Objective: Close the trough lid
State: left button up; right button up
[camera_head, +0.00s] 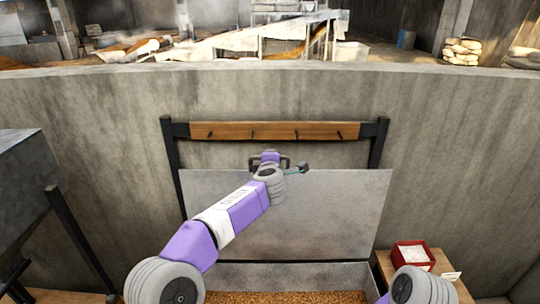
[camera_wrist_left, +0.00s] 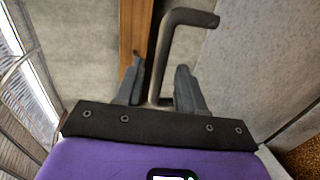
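The trough lid (camera_head: 320,212) is a wide grey panel standing raised, close to upright, at the back of the trough (camera_head: 310,275). A dark bar handle (camera_head: 287,160) sits at its top edge, partly hidden behind my left arm. In the left wrist view the bent handle (camera_wrist_left: 180,20) runs down between the two fingers of my left gripper (camera_wrist_left: 158,85). The fingers stand apart on either side of the bar, with small gaps showing, so the gripper looks open around it. Only part of my right arm shows at the lower right; its gripper is out of view.
A wooden rail with dark pegs (camera_head: 275,131) is on a black frame behind the lid, against the concrete wall (camera_head: 440,130). A red box (camera_head: 412,255) stands on a wooden stand at right. A dark metal bin (camera_head: 25,180) is at left. Grain (camera_head: 285,298) lies in the trough.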

pick_arm(q)
jog(key=shift+p+x, duration=0.45)
jog(key=shift+x, duration=1.1)
grip_shut()
